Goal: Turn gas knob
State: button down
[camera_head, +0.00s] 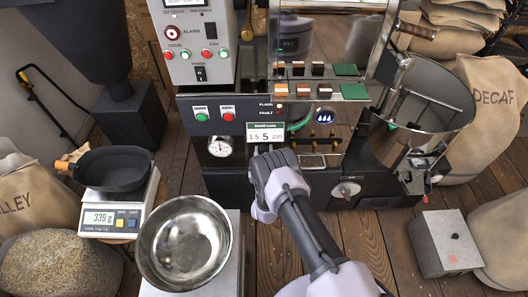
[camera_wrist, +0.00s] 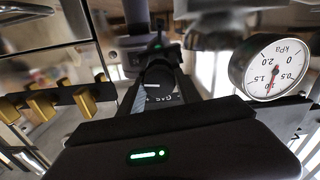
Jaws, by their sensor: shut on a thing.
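The black gas knob (camera_wrist: 153,84), with a white line mark and "GAS" lettering beside it, shows in the middle of the wrist view. My gripper (camera_wrist: 158,72) reaches out to it with its two fingers on either side, shut on the knob. In the head view, my gripper (camera_head: 263,152) is at the front of the roaster below the small green-edged display (camera_head: 265,133), and it hides the knob. A round white pressure gauge (camera_wrist: 270,72), marked in kPa, is right of the knob in the wrist view; it also shows in the head view (camera_head: 220,147).
Brass levers (camera_wrist: 62,102) stick out beside the knob. A steel bowl (camera_head: 185,243) and a scale with a black pan (camera_head: 115,169) stand at left. The drum-shaped cooling bin (camera_head: 430,100) is at right.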

jog(key=n, duration=0.5)
jog(key=shift+f, duration=0.1)
jog(key=shift+n, duration=2.1)
jog(key=c, duration=0.8)
grip_release()
jog(key=shift+a, duration=0.1)
jog(key=shift+c, duration=0.2)
jog(key=shift+s, duration=0.1)
